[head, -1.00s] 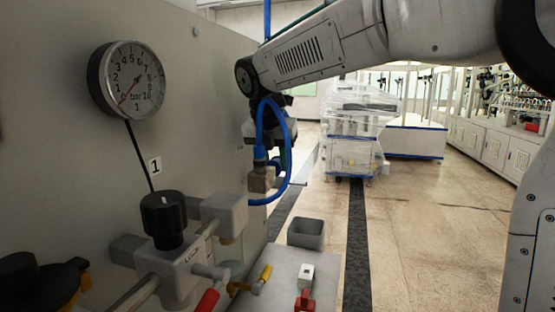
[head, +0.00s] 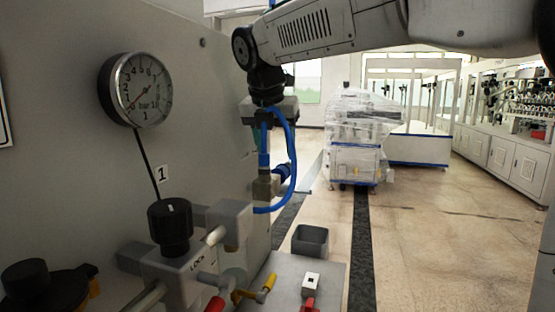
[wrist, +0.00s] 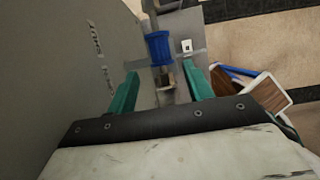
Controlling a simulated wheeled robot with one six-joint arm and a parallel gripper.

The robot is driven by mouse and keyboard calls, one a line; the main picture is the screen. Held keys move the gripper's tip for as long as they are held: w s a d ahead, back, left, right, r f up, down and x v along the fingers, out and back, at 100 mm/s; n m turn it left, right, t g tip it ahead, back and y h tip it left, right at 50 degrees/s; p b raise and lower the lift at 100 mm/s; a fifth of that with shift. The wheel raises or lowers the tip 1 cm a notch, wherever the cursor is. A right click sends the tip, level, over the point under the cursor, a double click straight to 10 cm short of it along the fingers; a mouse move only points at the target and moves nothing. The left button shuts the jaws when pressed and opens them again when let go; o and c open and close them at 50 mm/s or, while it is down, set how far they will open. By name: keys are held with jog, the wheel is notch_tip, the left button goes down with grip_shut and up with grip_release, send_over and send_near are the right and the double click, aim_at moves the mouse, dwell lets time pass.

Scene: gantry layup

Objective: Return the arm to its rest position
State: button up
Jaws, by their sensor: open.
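My arm (head: 325,25) reaches in from the upper right of the head view, with its wrist bent downward beside the grey panel. My gripper shows in the wrist view (wrist: 161,82) as two green fingers set apart, with nothing held between them. A blue fitting (wrist: 158,47) and a small brass-coloured block (wrist: 165,78) appear beyond the fingers, between them in the picture. I cannot tell how far off they are. In the head view the fingers are too small and too covered by the blue hose (head: 291,150) to make out clearly.
The grey panel (head: 60,170) stands close on the left with a pressure gauge (head: 142,89) and a black knob (head: 170,226). A grey shelf (head: 330,275) below bears a white block (head: 311,284); a grey bin (head: 310,240) is beyond it. Open floor (head: 430,230) lies to the right.

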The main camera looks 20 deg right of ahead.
jog(key=shift+s+a+r, duration=0.15)
jog(key=shift+s+r, duration=0.05)
jog(key=shift+r, duration=0.3)
jog(key=s+d+f+m+y, duration=0.1)
jog(key=s+d+f+m, duration=0.1)
jog(key=s+f+m, duration=0.5)
jog(key=s+d+f+m+g, duration=0.1)
jog(key=s+d+f+m, duration=0.2)
jog(key=s+f+m, duration=0.4)
jog(key=s+d+f+m+g+y, duration=0.1)
jog(key=s+f+m, duration=0.6)
jog(key=s+m, duration=0.7)
jog(key=s+d, duration=0.1)
jog(key=s, duration=0.2)
jog(key=shift+s+d+m+y, duration=0.3)
jog(key=shift+d+m, duration=0.1)
dwell(2.1)
